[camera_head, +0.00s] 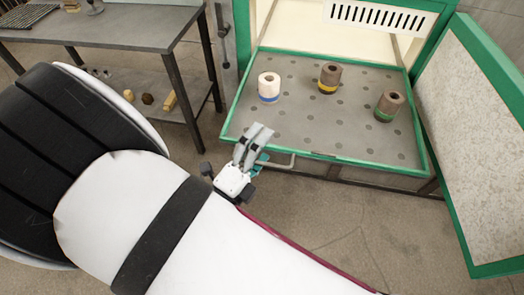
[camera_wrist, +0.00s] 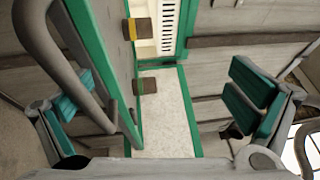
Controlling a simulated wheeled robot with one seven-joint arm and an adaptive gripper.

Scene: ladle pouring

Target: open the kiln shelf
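The kiln shelf (camera_head: 310,115) is a grey perforated plate with a green rim, standing out in front of the pale kiln chamber. A grey bar handle (camera_head: 280,163) projects from its front edge. My gripper (camera_head: 253,140) is at the left end of that handle. In the wrist view my gripper (camera_wrist: 160,95) is open, its teal pads wide apart. The bent handle bar (camera_wrist: 75,65) crosses in front of the left finger there. The bar is not clasped between the pads; whether it touches the left finger I cannot tell.
Three ringed cylinders stand on the shelf: white-blue (camera_head: 269,87), brown-yellow (camera_head: 330,78) and brown-green (camera_head: 389,106). The green-framed kiln door (camera_head: 478,130) stands open at right. A grey table (camera_head: 120,27) is at upper left. Floor is clear in front of the shelf.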

